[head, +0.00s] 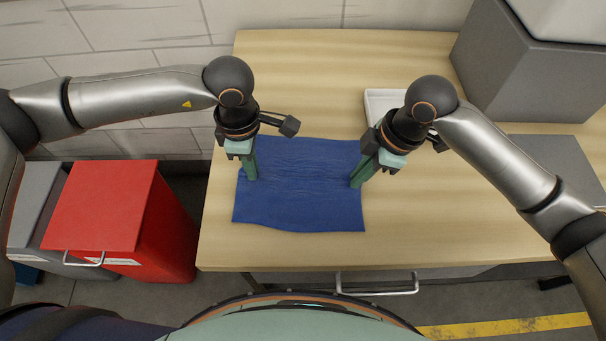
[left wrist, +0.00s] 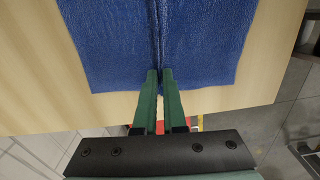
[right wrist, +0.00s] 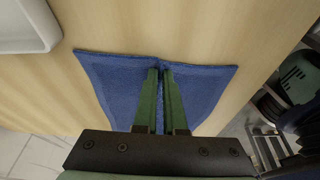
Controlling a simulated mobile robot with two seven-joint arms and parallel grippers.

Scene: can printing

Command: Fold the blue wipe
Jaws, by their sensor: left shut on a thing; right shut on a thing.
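The blue wipe (head: 300,208) lies spread on the wooden table, nearly flat, with small wrinkles across its middle. My left gripper (head: 251,178) points down at the wipe's left edge and is shut on it. In the left wrist view, the wipe (left wrist: 110,45) has a raised crease running up from the left fingertips (left wrist: 160,75). My right gripper (head: 355,183) is shut on the wipe's right edge. In the right wrist view, the wipe (right wrist: 110,80) is pinched into a small ridge at the right fingertips (right wrist: 160,68).
A white tray (head: 377,108) stands behind the right gripper. A grey box (head: 510,75) is at the back right, beside a grey flat surface (head: 555,160). A red bin (head: 105,205) is on the floor left of the table (head: 290,255). The table's front strip is clear.

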